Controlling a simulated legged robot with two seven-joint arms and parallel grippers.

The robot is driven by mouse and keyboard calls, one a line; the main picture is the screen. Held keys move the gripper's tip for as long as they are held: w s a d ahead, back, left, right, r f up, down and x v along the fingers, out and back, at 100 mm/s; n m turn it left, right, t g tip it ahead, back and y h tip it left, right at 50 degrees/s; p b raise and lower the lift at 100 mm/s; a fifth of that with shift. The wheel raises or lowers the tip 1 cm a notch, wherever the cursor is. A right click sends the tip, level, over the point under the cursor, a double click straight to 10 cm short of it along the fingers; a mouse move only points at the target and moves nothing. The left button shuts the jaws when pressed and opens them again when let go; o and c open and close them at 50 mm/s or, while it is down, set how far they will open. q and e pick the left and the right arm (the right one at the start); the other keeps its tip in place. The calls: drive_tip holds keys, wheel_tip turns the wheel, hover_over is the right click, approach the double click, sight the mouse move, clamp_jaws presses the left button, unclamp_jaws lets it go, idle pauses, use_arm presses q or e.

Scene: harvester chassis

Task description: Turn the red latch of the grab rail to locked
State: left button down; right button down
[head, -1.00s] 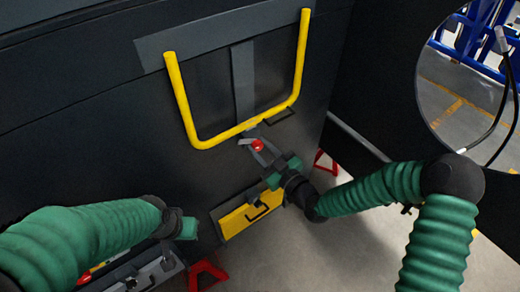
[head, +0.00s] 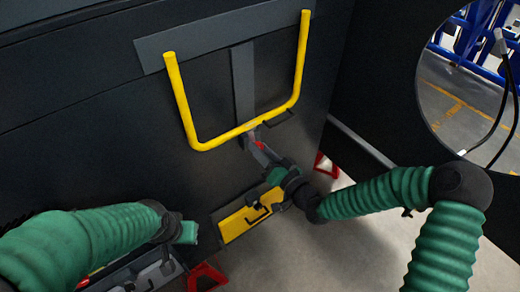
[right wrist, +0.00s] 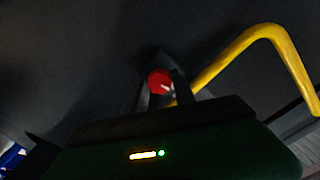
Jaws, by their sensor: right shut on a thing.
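The yellow grab rail (head: 180,95) is a U shape on the dark chassis panel in the head view. The red latch (head: 260,145) sits just below the rail's bottom bar, mostly hidden by my right gripper (head: 256,147). In the right wrist view the latch's round red face (right wrist: 158,82) shows between the two fingers of my right gripper (right wrist: 162,92), which is shut on it. A small pale mark shows on the red face. The rail (right wrist: 240,45) rises to the right there. My left gripper (head: 185,232) is low at the left, away from the rail; its fingers are not clear.
A yellow plate (head: 232,226) with a dark handle is on the panel below my right gripper. Red stands (head: 207,275) are on the floor. A round opening (head: 465,95) is at the right. Grey floor is clear at the lower middle.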

drive_tip(key=shift+d+f+m, duration=0.1)
drive_tip(key=shift+m, duration=0.8)
drive_tip(key=c, duration=1.1)
unclamp_jaws()
drive_tip(key=shift+o, duration=0.3)
drive_tip(key=shift+d, duration=0.15)
